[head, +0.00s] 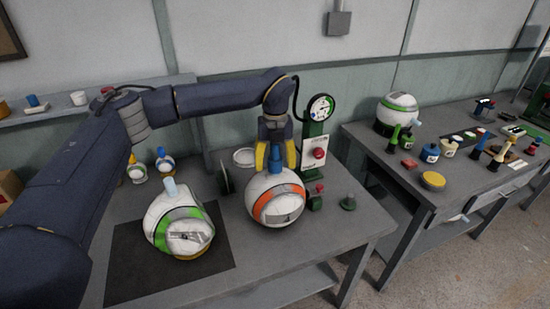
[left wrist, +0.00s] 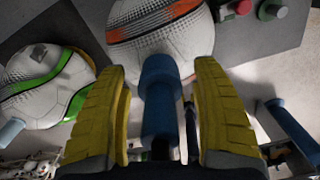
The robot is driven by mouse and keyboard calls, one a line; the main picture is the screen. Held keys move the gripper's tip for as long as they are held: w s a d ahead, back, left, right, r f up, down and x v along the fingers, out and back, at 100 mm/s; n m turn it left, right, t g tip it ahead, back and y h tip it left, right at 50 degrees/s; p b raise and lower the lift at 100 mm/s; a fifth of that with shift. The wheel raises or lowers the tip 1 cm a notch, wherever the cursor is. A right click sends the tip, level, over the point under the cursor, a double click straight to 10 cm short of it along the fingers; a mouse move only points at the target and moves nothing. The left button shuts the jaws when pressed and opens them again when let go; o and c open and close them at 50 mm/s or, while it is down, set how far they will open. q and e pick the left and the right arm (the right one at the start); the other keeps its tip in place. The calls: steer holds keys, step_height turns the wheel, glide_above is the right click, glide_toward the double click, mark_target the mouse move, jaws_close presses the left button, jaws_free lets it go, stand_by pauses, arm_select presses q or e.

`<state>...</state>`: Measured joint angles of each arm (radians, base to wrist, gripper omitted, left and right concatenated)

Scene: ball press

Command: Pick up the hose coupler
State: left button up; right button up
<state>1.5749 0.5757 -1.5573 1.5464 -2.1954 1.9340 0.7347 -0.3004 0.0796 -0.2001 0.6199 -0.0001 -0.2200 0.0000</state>
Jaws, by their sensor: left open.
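A blue cylindrical piece, which looks like the hose coupler (head: 275,157), stands at the top of the white ball with an orange band (head: 272,207). In the left wrist view the blue coupler (left wrist: 160,100) lies between the two yellow fingers, in front of the orange-banded ball (left wrist: 165,45). My left gripper (head: 276,162) points down over this ball, its fingers on either side of the coupler. It is open, with a gap visible beside the coupler in the left wrist view (left wrist: 160,72). The coupler's lower end is partly hidden. My right gripper is out of view.
A green-banded ball (head: 180,224) with a light blue piece (head: 170,188) on top sits on a dark mat (head: 130,265) to the left. A green gauge stand (head: 318,125) rises close behind the gripper. Another table (head: 400,185) with several small items is at right.

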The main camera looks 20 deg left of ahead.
arm_select(q)
jaws_close()
stand_by(0.5)
steer(key=shift+r, duration=0.1)
